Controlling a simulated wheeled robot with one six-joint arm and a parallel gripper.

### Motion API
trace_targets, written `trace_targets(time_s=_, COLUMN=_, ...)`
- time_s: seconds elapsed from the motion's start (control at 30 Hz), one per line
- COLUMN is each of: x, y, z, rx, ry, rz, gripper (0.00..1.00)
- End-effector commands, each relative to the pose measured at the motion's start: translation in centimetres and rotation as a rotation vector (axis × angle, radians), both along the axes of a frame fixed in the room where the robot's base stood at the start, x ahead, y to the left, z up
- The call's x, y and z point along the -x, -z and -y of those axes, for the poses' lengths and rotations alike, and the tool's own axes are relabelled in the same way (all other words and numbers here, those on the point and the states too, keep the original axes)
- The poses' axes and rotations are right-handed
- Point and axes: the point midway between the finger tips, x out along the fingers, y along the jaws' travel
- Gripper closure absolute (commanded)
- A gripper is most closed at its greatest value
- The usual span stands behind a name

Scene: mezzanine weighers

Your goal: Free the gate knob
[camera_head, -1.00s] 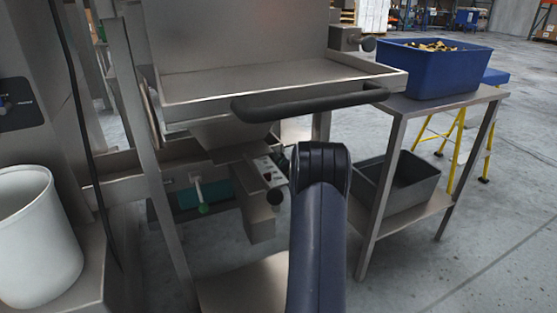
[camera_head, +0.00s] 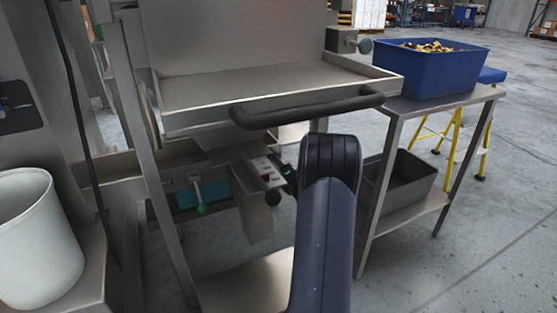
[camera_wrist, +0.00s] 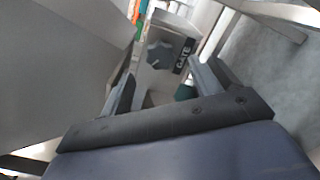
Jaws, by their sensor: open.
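In the wrist view a dark grey lobed knob (camera_wrist: 159,54) sits on a metal face beside a black label reading GATE (camera_wrist: 184,56). My gripper (camera_wrist: 163,82) is open, with one finger on each side of the picture below the knob. The knob appears between and beyond the fingertips, and I see no contact. In the head view my arm covers most of my gripper. A small metal control box (camera_head: 255,166) with a red button is just left of my arm, under the weigher. A round dark knob (camera_head: 272,197) shows below it; I cannot tell whether it is the gate knob.
A metal tray (camera_head: 245,88) with a thick black handle (camera_head: 310,106) overhangs this space. A green-tipped lever (camera_head: 199,196) is to the left. At right, a metal stand (camera_head: 412,104) carries a blue bin (camera_head: 434,73), with a grey bin (camera_head: 402,180) below. A white bucket (camera_head: 38,240) is at left.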

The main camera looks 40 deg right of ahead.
Motion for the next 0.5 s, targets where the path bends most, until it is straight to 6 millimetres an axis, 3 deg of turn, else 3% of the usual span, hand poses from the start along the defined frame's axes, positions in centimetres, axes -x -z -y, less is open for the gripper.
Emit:
trace_targets(time_s=0.2, x=3.4, y=-0.1, z=-0.8, rx=0.000, ry=0.001, rz=-0.001, gripper=0.40)
trace_targets(time_s=0.5, x=4.7, y=0.0, z=-1.2, rx=0.000, ry=-0.001, rz=0.000, gripper=0.40)
